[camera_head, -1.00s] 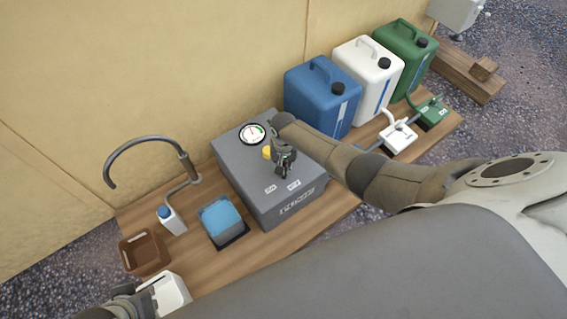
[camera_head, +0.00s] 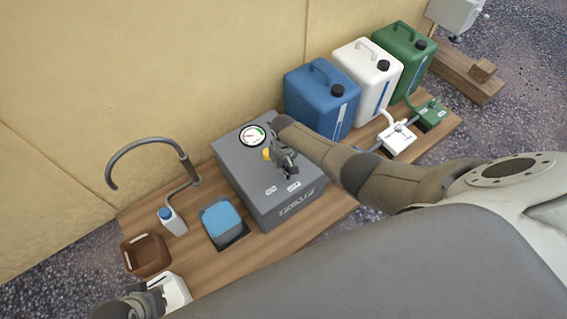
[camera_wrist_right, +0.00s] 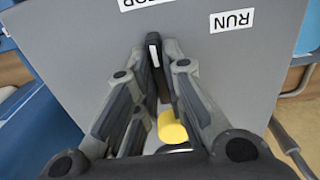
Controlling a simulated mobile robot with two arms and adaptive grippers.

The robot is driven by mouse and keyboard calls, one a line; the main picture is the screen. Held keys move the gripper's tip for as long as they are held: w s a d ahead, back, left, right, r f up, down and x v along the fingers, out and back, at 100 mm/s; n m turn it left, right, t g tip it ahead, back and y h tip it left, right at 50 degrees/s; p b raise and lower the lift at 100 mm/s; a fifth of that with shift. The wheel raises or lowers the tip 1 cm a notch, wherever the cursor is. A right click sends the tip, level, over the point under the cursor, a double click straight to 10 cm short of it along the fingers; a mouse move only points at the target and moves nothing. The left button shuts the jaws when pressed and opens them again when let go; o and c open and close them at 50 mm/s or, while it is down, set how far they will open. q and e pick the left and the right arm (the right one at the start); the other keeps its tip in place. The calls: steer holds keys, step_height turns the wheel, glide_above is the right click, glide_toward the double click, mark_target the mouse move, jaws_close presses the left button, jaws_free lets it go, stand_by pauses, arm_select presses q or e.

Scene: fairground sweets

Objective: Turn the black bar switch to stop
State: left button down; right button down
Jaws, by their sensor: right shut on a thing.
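The black bar switch (camera_wrist_right: 155,66) with a white mark stands on top of the grey control box (camera_head: 240,162). My right gripper (camera_wrist_right: 158,72) is shut on the bar, with a finger on each side of it. In the right wrist view the marked end points up toward the partly cut-off STOP label (camera_wrist_right: 142,4); the RUN label (camera_wrist_right: 232,20) is to its right. In the head view my right gripper (camera_head: 288,164) hides most of the switch. My left gripper (camera_head: 145,300) is at the lower left beside a white container; its fingers are unclear.
A yellow button (camera_wrist_right: 172,128) is close to the right gripper's fingers. A round gauge (camera_head: 252,137) is on the box behind it. Blue (camera_head: 322,95), white (camera_head: 366,75) and green (camera_head: 405,60) canisters stand to the right. A blue sponge-like block (camera_head: 221,219) and brown bin (camera_head: 146,254) are at left.

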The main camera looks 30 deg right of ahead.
stand_by(0.3)
steer(key=c, duration=1.5)
jaws_free()
steer(key=shift+r, duration=6)
